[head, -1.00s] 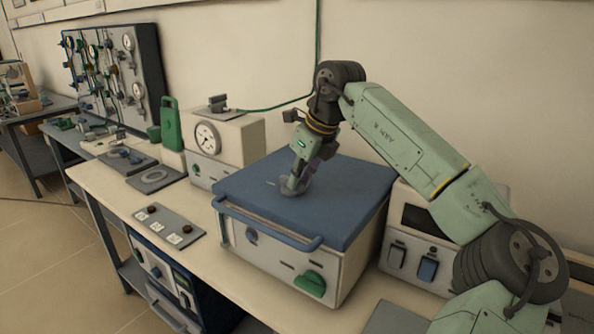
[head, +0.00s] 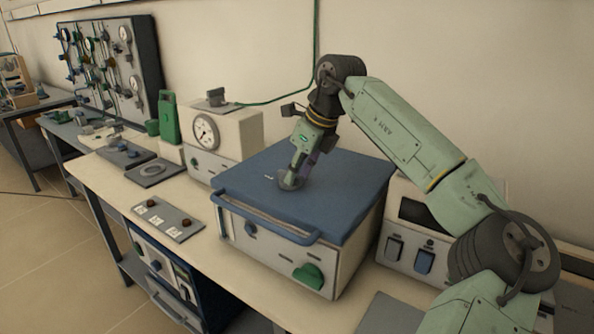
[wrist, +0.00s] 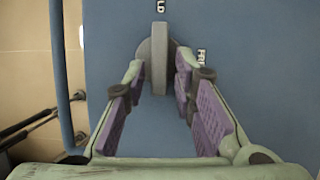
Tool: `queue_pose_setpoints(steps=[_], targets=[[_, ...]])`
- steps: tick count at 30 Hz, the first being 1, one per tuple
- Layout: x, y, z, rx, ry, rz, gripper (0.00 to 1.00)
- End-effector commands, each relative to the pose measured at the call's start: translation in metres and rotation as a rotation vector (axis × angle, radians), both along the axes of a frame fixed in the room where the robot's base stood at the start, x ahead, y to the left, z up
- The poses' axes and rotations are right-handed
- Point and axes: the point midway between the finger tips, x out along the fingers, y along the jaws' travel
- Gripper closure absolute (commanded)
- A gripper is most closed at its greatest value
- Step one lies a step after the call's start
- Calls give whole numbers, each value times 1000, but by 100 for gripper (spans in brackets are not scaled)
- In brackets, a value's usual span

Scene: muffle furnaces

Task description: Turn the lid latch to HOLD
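The lid latch (wrist: 159,62) is a grey round knob with a raised bar on the blue lid (head: 345,178) of the furnace box. In the wrist view the bar points up at a partly cut-off label ending in "LD" (wrist: 160,6); a label starting "FR" (wrist: 202,57) sits to its right. My gripper (wrist: 159,75) reaches down over the latch, its purple-padded fingers apart, one on each side of the bar. Gaps show between bar and fingers. In the head view my gripper (head: 291,181) mostly hides the latch.
A gauge box (head: 222,140) stands behind left and a switch box (head: 410,250) to the right. A button panel (head: 168,219) lies front left.

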Motion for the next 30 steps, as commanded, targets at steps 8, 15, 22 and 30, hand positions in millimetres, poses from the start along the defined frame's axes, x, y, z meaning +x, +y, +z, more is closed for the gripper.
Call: queue_pose_setpoints(steps=[8, 15, 22, 30], targets=[[0, 0, 0, 0, 0, -1, 68], [-3, -4, 13, -1, -1, -2, 68], [-13, -19, 57, -1, -3, -3, 68], [-24, -33, 100, 1, -1, -1, 68]])
